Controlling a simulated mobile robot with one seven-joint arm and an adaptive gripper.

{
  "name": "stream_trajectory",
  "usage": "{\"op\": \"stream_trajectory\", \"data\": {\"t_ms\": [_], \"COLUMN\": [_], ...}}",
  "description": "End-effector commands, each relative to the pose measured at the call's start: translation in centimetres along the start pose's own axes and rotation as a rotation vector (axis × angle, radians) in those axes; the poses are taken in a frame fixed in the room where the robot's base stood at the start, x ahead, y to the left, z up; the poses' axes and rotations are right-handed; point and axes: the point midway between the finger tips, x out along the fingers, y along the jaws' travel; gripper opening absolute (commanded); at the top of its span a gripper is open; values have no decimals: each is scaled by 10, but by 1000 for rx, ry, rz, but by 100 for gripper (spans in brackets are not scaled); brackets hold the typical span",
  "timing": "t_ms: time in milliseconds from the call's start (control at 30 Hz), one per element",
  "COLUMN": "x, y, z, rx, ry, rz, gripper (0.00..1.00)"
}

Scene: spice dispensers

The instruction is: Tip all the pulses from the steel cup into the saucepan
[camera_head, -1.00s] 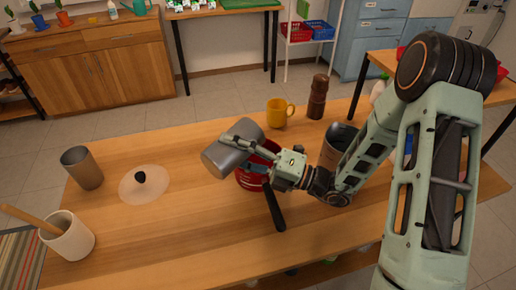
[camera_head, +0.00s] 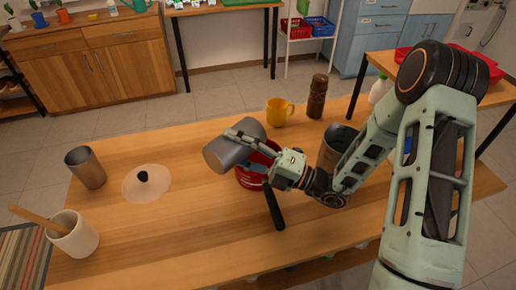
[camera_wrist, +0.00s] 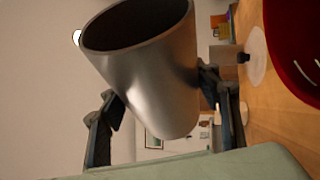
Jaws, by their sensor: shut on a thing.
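My gripper (camera_wrist: 160,110) is shut on the steel cup (camera_head: 232,148), with a finger on each side of it. The cup lies tilted far over, close to level, above the left part of the red saucepan (camera_head: 246,181). In the wrist view the cup (camera_wrist: 160,80) shows its open mouth and a dark inside; I see no pulses in it or falling. The saucepan's red wall (camera_wrist: 295,45) shows at the right edge there. Its black handle (camera_head: 274,208) points toward the table's front edge. The cup and my gripper hide much of the pan, and its contents cannot be made out.
On the table stand another metal cup (camera_head: 86,168), a clear lid with a black knob (camera_head: 147,184), a white crock with a wooden tool (camera_head: 73,236), a yellow mug (camera_head: 279,112), a brown mill (camera_head: 317,96) and a grey canister (camera_head: 335,145) beside my arm. The front middle is clear.

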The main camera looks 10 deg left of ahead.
Motion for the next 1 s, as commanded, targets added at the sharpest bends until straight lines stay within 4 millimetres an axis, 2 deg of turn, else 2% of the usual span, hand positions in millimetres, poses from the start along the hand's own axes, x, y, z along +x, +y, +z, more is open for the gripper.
{"op": "stream_trajectory", "data": {"t_ms": [1000], "x": [0], "y": [10], "z": [7], "rx": [124], "ry": [-36], "rz": [53], "gripper": [26]}}
